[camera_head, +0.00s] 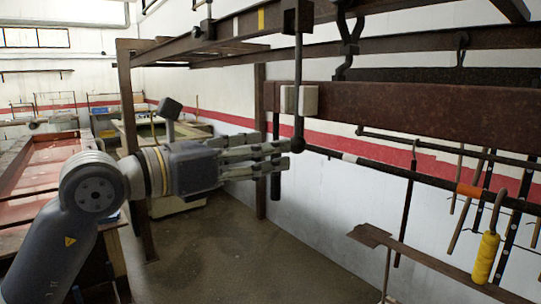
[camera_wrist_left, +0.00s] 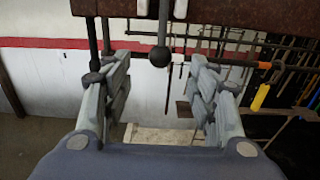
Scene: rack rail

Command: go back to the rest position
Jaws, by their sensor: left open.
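My left gripper (camera_head: 283,149) reaches in from the left, with its fingers pointing right. In the left wrist view its two finger sets (camera_wrist_left: 150,72) stand wide apart with nothing between their pads. A dark rod with a ball end (camera_head: 297,145) hangs from the rail overhead. In the head view the ball overlaps the fingertips. In the left wrist view the ball (camera_wrist_left: 160,56) shows just past and between the tips, with clear gaps on both sides; I cannot tell the exact distance. My right gripper is not in view.
A rusty beam (camera_head: 420,113) with a pale block (camera_head: 299,99) crosses close ahead. A dark bar with an orange band (camera_head: 469,190) and a hook with a yellow handle (camera_head: 485,258) are at right. A red-topped bench (camera_head: 40,165) stands at left. The floor (camera_head: 240,260) below is clear.

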